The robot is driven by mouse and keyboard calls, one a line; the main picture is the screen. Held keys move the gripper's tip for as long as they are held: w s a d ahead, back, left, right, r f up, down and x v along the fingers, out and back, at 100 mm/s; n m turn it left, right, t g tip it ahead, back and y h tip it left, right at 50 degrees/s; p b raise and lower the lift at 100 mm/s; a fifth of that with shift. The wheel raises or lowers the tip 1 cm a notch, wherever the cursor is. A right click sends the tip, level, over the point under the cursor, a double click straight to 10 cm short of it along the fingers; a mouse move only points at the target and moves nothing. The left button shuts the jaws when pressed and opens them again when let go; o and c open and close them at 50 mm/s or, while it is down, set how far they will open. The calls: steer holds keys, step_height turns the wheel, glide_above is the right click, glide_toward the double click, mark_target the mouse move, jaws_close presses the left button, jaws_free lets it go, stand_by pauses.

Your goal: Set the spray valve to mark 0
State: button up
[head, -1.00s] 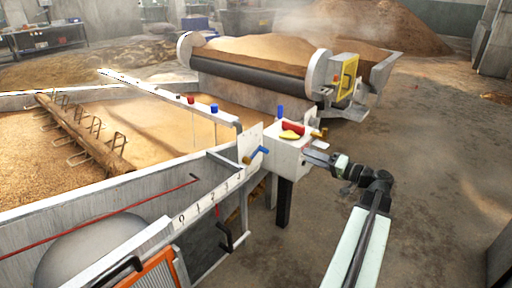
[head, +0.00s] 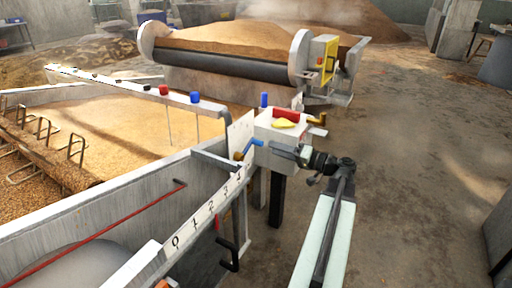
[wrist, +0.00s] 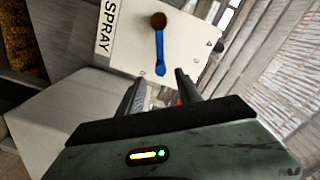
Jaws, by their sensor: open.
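In the wrist view a white panel (wrist: 125,58) carries the word SPRAY. On it is a blue lever (wrist: 159,50) with a round brown knob (wrist: 159,20) at its upper end. My gripper (wrist: 160,80) is open and empty. Its two fingertips are on either side of the lever's lower end, which shows just beyond them; I cannot tell whether they touch it. In the head view the blue lever (head: 252,148) is on the side of the white box, with my gripper (head: 276,149) to its right. A scale strip (head: 203,214) marked 0 to 4 runs along the trough edge.
A red pointer (head: 217,222) and a black handle (head: 230,254) are below the scale. The white box (head: 276,133) has a red part and a yellow part on top. A grain-filled trough is at left, a roller machine (head: 222,69) behind. Open floor (head: 420,190) is at right.

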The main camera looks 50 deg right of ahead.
mark_target(262, 145)
steer(key=x, duration=0.7)
steer(key=shift+w+a, duration=0.1)
steer(key=shift+w, duration=0.25)
jaws_close()
steer(key=shift+a, duration=0.1)
stand_by(1.0)
